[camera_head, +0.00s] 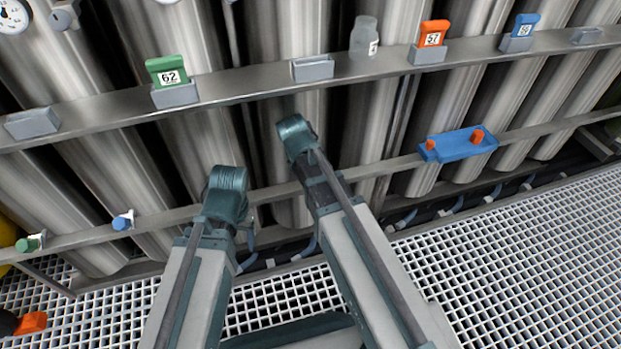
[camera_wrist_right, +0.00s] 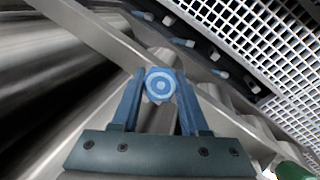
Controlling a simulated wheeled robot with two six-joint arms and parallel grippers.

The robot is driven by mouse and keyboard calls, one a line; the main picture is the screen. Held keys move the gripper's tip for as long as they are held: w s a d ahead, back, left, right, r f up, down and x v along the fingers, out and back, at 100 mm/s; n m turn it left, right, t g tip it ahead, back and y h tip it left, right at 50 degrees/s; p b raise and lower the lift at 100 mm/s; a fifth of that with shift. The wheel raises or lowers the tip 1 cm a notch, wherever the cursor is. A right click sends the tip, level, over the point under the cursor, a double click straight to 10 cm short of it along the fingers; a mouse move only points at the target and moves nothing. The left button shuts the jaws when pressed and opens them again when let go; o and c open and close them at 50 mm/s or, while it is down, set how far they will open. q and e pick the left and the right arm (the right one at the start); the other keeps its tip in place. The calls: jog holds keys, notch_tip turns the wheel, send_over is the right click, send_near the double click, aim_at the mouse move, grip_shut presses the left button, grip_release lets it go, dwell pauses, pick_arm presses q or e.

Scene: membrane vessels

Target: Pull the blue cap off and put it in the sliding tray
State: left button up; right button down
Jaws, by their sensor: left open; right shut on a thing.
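My right gripper (camera_wrist_right: 160,90) is shut on a blue cap, a round blue disk (camera_wrist_right: 160,84) with pale rings, in the right wrist view. I cannot tell whether the cap is still seated on its port. In the head view the right gripper is hidden behind my arm. My left gripper (camera_head: 251,222) is open, small and partly hidden by its arm, before the lower rail. Another blue cap (camera_head: 123,220) sits on the lower rail at left, with no gripper at it. The blue tray (camera_head: 458,153) is on the lower rail at right and holds two orange pieces.
A green cap (camera_head: 28,243) is on the lower rail at far left. The upper rail (camera_head: 240,87) carries grey holders, a green tag (camera_head: 167,69), an orange tag (camera_head: 434,33), a blue tag (camera_head: 526,24) and a clear bottle (camera_head: 364,36). Steel vessels stand behind; grating (camera_head: 520,250) covers the floor.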

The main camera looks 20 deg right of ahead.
pick_arm(q)
notch_tip(320, 180, up, 5)
jog(key=p, duration=0.4)
jog(key=shift+f, duration=0.15)
pick_arm(e)
jog(key=s+r, duration=0.1)
jog(key=r, duration=0.2)
jog(key=s+r, duration=0.1)
jog(key=shift+s+r, duration=0.3)
jog(key=shift+s, duration=0.05)
